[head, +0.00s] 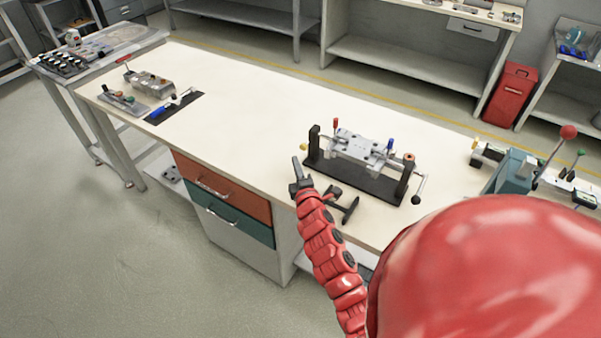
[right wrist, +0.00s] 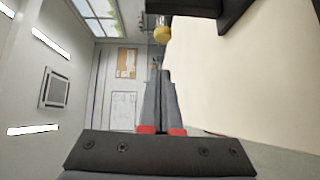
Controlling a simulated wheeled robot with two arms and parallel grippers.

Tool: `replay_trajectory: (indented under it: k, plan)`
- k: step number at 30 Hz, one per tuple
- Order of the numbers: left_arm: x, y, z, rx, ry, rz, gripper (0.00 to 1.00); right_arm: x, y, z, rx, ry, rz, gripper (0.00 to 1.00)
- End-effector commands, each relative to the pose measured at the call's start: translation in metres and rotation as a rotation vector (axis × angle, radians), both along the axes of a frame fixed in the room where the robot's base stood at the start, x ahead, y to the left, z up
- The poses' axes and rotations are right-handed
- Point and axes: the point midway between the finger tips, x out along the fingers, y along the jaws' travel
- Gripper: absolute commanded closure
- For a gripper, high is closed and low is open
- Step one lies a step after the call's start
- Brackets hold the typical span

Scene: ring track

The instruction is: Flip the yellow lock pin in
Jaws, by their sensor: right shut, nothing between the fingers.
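The yellow lock pin shows as a small round yellow knob (head: 304,147) at the left end of a black-based fixture (head: 372,186) on the workbench. In the right wrist view the yellow knob (right wrist: 162,35) sits on a short metal stem beside a black block, just beyond the fingertips. My right gripper (head: 296,164) is in front of the fixture's left end, close to the knob. Its fingers (right wrist: 159,76) are together with nothing between them, and a gap shows between them and the knob. My left gripper is not in view.
The fixture carries a grey clamped block (head: 360,147), a red-topped pin, a blue-topped pin and a crank (head: 418,190) on its right. A teal machine with a red-knobbed lever (head: 552,150) stands farther right. The bench top (head: 245,100) left of the fixture is largely clear.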

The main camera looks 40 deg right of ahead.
Motion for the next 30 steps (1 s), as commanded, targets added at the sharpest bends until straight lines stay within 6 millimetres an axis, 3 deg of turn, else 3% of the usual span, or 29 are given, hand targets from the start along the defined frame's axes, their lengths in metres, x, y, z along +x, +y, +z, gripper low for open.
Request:
replay_trajectory:
  k: [2, 10, 26, 30]
  plan:
    - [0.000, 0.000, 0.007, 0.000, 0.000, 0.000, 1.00, 0.014, -0.005, 0.003, 0.003, 0.000, -0.001, 1.00]
    - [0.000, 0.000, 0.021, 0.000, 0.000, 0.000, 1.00, 0.024, -0.034, 0.000, 0.000, 0.000, 0.000, 1.00]
    - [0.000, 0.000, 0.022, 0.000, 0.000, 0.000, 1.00, 0.026, -0.041, -0.003, 0.000, 0.000, 0.001, 1.00]
    - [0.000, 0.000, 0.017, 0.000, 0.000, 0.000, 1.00, 0.031, -0.051, -0.005, -0.003, 0.003, 0.002, 1.00]
